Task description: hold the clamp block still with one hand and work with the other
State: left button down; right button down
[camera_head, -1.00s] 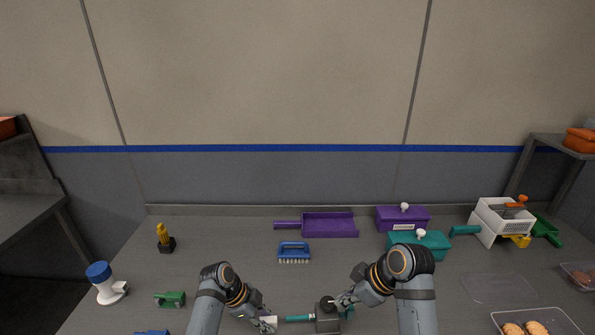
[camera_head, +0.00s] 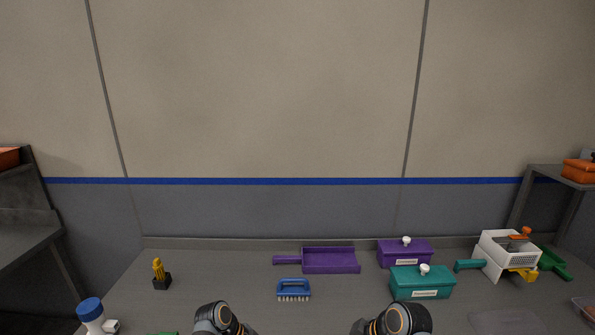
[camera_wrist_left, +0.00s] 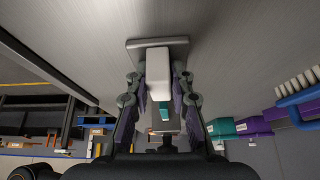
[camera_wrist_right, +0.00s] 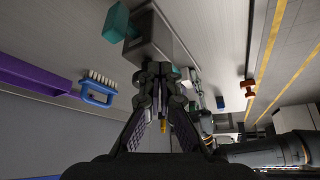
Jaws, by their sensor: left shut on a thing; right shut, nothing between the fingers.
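My left gripper (camera_wrist_left: 160,100) is shut on a pale block (camera_wrist_left: 158,68) in the left wrist view. A flat grey plate (camera_wrist_left: 130,44) lies at its end. A teal part (camera_wrist_left: 165,113) and a grey body show just beyond the pale block; I cannot tell how they join it. In the right wrist view a grey block (camera_wrist_right: 150,42), seemingly the clamp block, has a teal piece (camera_wrist_right: 117,22) beside it. My right gripper (camera_wrist_right: 160,72) is shut and empty, its tips close to that block; contact is unclear. The head view shows neither gripper nor the block.
Behind the work lie a blue brush (camera_head: 293,289), a purple dustpan (camera_head: 331,260), a purple box (camera_head: 404,253) and a teal box (camera_head: 421,283). A white basket (camera_head: 508,248) stands at right. A yellow brush (camera_head: 160,274) and a blue-capped bottle (camera_head: 91,315) are at left.

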jog(key=shift+w+a+f, duration=0.1)
jog(key=shift+w+a, duration=0.1)
jog(key=shift+w, duration=0.1)
jog(key=shift+w+d, duration=0.35)
dwell(0.5)
jog(key=shift+w+d, duration=0.3)
jog(key=shift+w, duration=0.55)
notch_tip(320, 180, up, 6)
jog(key=shift+s+d, duration=0.15)
jog(key=shift+d, duration=0.25)
dwell(0.6)
